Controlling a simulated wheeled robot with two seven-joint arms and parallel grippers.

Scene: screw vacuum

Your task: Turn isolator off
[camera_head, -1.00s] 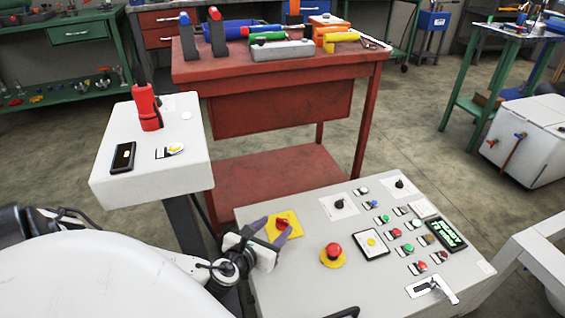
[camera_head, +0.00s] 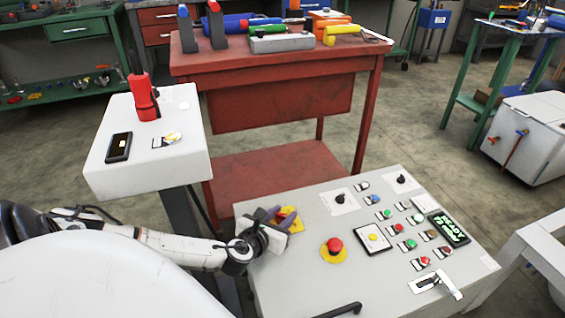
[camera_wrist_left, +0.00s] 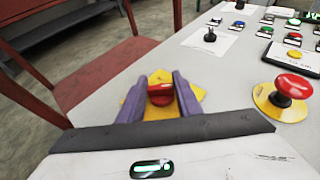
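The isolator is a red rotary knob (camera_head: 287,219) on a yellow plate at the far left corner of the grey control panel (camera_head: 300,285). In the left wrist view the red knob (camera_wrist_left: 160,95) sits between the two purple fingers, with the yellow plate (camera_wrist_left: 160,78) behind and around it. My left gripper (camera_head: 278,216) is over the knob, one finger on each side. Its fingers (camera_wrist_left: 160,88) stand apart and look open; contact with the knob cannot be made out. The gripper partly hides the knob in the head view. My right gripper is not in view.
A red emergency button (camera_head: 335,245) on a yellow base stands right of the isolator. Several buttons, black switches and a lit green display (camera_head: 449,228) fill the panel's right side. A white pedestal box (camera_head: 148,165) stands left, and a red workbench (camera_head: 280,68) behind.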

